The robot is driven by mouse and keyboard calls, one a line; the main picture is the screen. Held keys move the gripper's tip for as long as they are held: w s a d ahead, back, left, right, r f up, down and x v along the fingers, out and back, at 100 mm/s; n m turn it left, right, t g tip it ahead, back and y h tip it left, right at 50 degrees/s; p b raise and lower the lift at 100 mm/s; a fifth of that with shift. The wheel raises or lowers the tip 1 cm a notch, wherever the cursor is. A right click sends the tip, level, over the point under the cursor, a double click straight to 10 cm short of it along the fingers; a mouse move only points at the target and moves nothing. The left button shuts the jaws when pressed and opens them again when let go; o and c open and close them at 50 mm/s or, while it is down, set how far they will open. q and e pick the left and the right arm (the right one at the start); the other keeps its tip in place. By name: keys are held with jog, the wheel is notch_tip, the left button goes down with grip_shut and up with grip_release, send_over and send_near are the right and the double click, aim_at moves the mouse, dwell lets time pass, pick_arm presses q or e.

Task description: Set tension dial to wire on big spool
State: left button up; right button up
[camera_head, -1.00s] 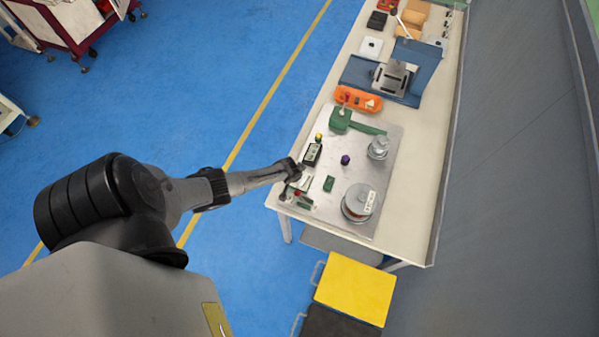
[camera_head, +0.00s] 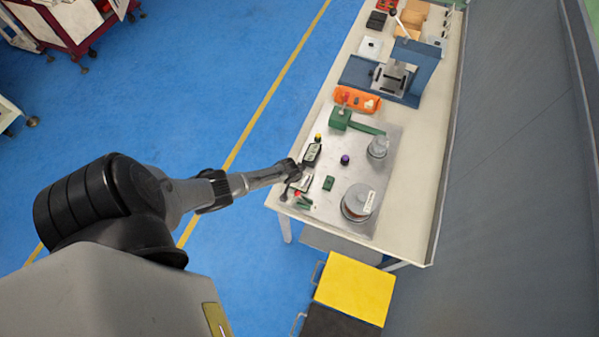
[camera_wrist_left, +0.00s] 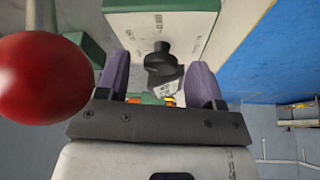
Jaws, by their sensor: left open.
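My left gripper (camera_head: 291,172) reaches over the near left corner of the bench's metal plate. In the left wrist view its two purple fingers (camera_wrist_left: 160,80) are apart. A black knob (camera_wrist_left: 158,62), which looks like the tension dial, shows between and beyond the fingers, in front of a pale panel (camera_wrist_left: 181,32). I cannot tell whether the fingers touch it. Small print near the knob is unreadable. The big spool (camera_head: 357,203) stands on the plate with a white label, too small to read. A smaller spool (camera_head: 378,147) stands farther back. My right gripper is out of view.
A red ball (camera_wrist_left: 45,78) is very close to the left finger in the wrist view. A green device (camera_head: 340,118), an orange tray (camera_head: 357,100) and a blue press (camera_head: 400,78) stand farther along the bench. A purple-topped item (camera_head: 345,160) stands mid-plate.

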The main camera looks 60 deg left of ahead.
pick_arm(q)
jog(key=shift+s+r, duration=0.15)
jog(key=shift+r, duration=0.15)
jog(key=p+v, duration=0.3)
jog(key=v, duration=1)
jog(key=shift+r, duration=0.1)
dwell(0.5)
